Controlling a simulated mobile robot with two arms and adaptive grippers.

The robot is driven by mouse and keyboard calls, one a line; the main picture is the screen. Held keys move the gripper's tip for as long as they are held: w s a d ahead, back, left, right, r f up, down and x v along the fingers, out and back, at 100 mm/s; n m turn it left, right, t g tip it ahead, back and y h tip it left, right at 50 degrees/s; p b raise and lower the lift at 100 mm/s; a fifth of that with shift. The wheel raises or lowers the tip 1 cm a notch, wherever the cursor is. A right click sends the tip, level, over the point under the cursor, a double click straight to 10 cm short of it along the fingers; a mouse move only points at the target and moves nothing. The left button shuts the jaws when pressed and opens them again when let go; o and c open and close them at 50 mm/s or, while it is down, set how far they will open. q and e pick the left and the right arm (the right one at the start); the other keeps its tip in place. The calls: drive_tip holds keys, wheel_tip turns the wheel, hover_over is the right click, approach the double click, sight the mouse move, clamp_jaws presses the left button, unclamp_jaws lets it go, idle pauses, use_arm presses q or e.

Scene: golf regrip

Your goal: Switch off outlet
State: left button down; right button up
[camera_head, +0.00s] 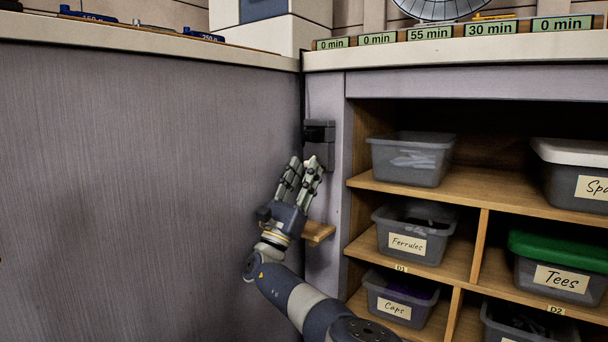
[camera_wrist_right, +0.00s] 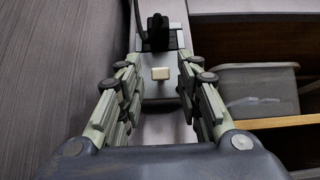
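The outlet (camera_head: 320,154) is a grey box on the narrow panel left of the shelves. In the right wrist view the outlet (camera_wrist_right: 176,90) shows a pale square button (camera_wrist_right: 160,73) and a black plug (camera_wrist_right: 155,36) with a cord above it. My right gripper (camera_head: 304,163) is at the lower part of the outlet and hides some of it in the head view. Its fingers are apart and empty, one to each side of the button in the wrist view. I cannot tell whether they touch the outlet. My left gripper is not in view.
A small wooden piece (camera_head: 318,232) sticks out below the outlet, beside my right gripper. Shelves with labelled bins, such as Ferrules (camera_head: 408,243), stand to the right. A grey panel (camera_head: 130,190) closes off the left. The counter (camera_head: 450,52) runs above.

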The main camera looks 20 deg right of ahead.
idle(0.3)
drive_tip(key=v, duration=1.2)
drive_tip(key=shift+s+f, duration=0.1)
